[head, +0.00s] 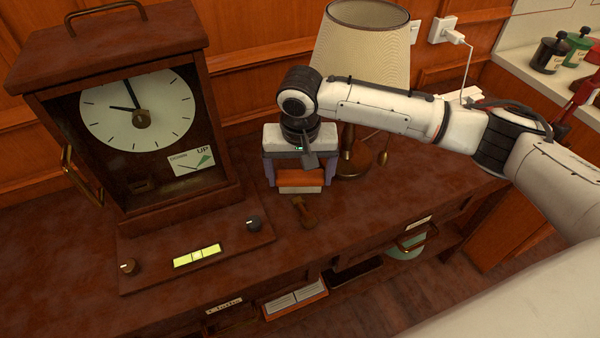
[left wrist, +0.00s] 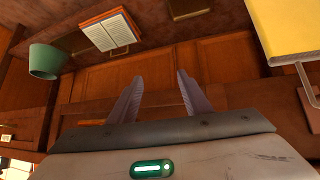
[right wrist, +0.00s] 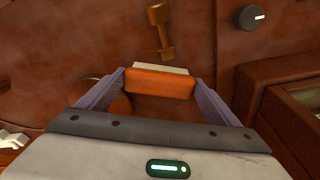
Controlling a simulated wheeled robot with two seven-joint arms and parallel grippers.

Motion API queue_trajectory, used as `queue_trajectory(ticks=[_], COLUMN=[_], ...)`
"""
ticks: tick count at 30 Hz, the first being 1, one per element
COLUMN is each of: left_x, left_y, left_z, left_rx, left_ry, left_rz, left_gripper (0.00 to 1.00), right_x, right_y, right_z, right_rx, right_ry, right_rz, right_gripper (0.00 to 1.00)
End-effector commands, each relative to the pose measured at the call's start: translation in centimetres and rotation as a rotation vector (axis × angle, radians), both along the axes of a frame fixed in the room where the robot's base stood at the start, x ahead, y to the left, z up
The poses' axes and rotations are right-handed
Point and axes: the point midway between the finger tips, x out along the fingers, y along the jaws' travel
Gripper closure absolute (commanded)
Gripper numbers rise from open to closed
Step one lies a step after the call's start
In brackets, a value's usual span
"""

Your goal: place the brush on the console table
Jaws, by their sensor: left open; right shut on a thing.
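The brush, an orange-brown block with a pale edge, is held between the fingers of my right gripper (head: 300,176). It shows in the head view (head: 300,179) and in the right wrist view (right wrist: 160,83). My right gripper is shut on it, pointing down over the dark red-brown console table (head: 80,240), between the clock and the lamp. I cannot tell whether the brush touches the top. My left gripper (left wrist: 157,85) is open and empty in the left wrist view, facing wooden panels; it is outside the head view.
A large wooden clock (head: 137,110) stands left on the table. A lamp (head: 360,55) stands behind my right arm. An open book (head: 295,298) is below the table's front edge.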

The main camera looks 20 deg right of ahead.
Motion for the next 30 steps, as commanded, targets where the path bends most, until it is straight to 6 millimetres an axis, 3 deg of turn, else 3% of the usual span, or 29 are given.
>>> queue_trajectory(ticks=[5,6,9,17,22,30], left_x=[0.0,0.0,0.0,0.0,0.0,0.1], left_y=[0.0,0.0,0.0,0.0,0.0,0.0], left_z=[0.2,0.2,0.1,-0.1,0.1,0.4], left_rx=[0.0,0.0,0.0,0.001,0.001,0.001], left_ry=[0.0,0.0,0.0,0.0,0.0,-0.001], left_rz=[0.0,0.0,0.0,0.001,0.001,0.001], left_gripper=[0.56,0.56,0.56,0.56,0.56,0.56], right_x=[0.0,0.0,0.0,0.0,-0.2,-1.0], right_y=[0.0,0.0,0.0,0.0,0.2,0.5], right_z=[-0.1,-0.2,-0.2,0.0,2.1,7.9], right_rx=[0.0,0.0,0.0,0.001,0.002,0.002], right_ry=[0.001,0.0,0.0,-0.001,-0.004,-0.003], right_rz=[-0.001,-0.001,-0.001,0.0,0.0,0.001], right_gripper=[0.32,0.13,0.0,0.0,0.0,0.0])
